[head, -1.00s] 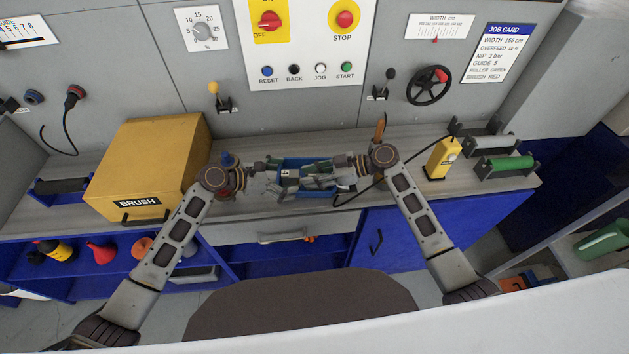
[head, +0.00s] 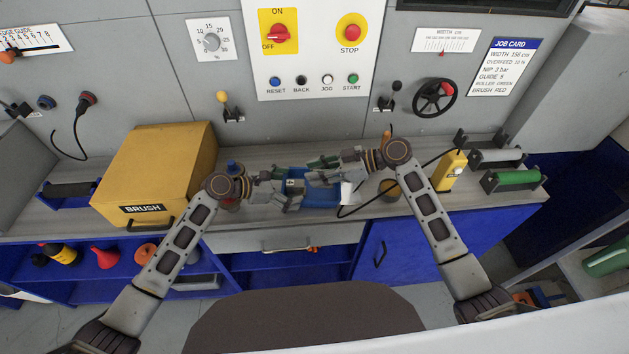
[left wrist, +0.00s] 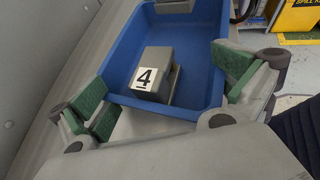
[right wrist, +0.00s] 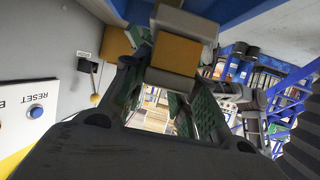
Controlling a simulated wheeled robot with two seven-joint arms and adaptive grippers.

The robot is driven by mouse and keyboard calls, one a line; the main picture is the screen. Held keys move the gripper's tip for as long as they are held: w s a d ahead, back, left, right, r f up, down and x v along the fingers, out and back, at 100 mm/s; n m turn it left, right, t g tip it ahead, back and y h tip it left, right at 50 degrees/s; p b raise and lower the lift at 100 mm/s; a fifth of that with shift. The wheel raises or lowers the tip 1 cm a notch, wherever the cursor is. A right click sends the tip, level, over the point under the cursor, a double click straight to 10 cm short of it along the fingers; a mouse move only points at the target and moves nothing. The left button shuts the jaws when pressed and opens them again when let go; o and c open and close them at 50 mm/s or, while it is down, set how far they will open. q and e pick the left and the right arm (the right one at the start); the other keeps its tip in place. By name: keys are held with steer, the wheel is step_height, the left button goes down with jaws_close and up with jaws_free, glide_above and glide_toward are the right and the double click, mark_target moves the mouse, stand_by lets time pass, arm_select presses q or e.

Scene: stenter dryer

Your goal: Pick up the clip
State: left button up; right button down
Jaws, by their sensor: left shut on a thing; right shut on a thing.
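A blue tray (left wrist: 203,60) lies on the worktop and also shows in the head view (head: 322,197). My left gripper (head: 292,192) has its green-padded fingers spread across the tray's near end, against its two sides. A grey clip marked 4 (left wrist: 158,72) lies in the tray between these fingers, apart from the pads. My right gripper (head: 325,164) is above the tray's right part, shut on a grey clip with a tan pad (right wrist: 175,55). A white piece (head: 347,193) shows below that gripper in the head view. The exact contact at the right fingertips is partly hidden.
A yellow device (head: 452,170) and a green roller (head: 513,178) are at the right. A round brown item (head: 388,190) and a black cable lie near my right wrist. The control panel (head: 315,50) rises behind.

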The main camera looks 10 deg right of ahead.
arm_select(q)
steer(key=shift+s+d+f+g, duration=0.3)
steer(key=shift+s+d+f, duration=0.45)
steer(key=shift+s, duration=0.1)
arm_select(e)
steer(key=shift+r, duration=1.8)
arm_select(q)
steer(key=o, duration=0.3)
steer(key=shift+a, duration=0.1)
steer(key=shift+a+r, duration=0.4)
steer(key=shift+a, duration=0.1)
arm_select(e)
steer(key=shift+w+d+f, duration=0.2)
steer(key=shift+w+d, duration=0.1)
steer(key=shift+d, duration=0.1)
arm_select(q)
steer(key=v, duration=0.8)
steer(key=w+v, duration=0.1)
steer(key=v, duration=0.3)
steer(key=shift+w+a+r, duration=0.1)
steer(key=shift+a+r, duration=0.05)
steer(key=shift+r, duration=0.1)
arm_select(e)
steer(key=shift+s, duration=0.15)
